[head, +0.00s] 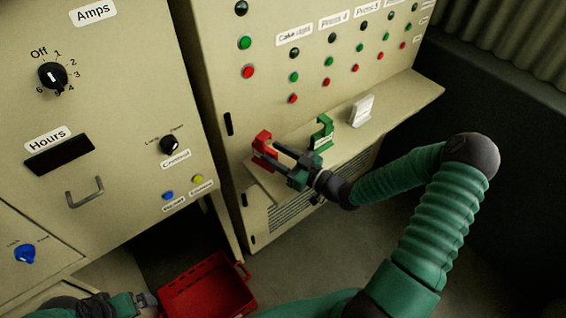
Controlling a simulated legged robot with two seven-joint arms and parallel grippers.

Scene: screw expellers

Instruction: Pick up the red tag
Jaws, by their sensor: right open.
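The red tag (263,146) stands at the left end of a beige ledge on the right cabinet. My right gripper (277,157) reaches in from the right over the ledge. Its dark fingers are apart and point at the red tag, with the tips close to it. I cannot tell whether they touch it. A green tag (323,131) stands just behind and to the right of the gripper. A white tag (362,111) stands farther right on the ledge. My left gripper (147,299) is low at the bottom left, beside a red crate; its fingers are unclear.
The red crate (243,272) is on the floor below the ledge. The right cabinet's panel (310,62) has rows of green, red and black buttons. The left cabinet has a black dial (52,75) and a handle (85,194). Open floor (310,243) lies below the ledge.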

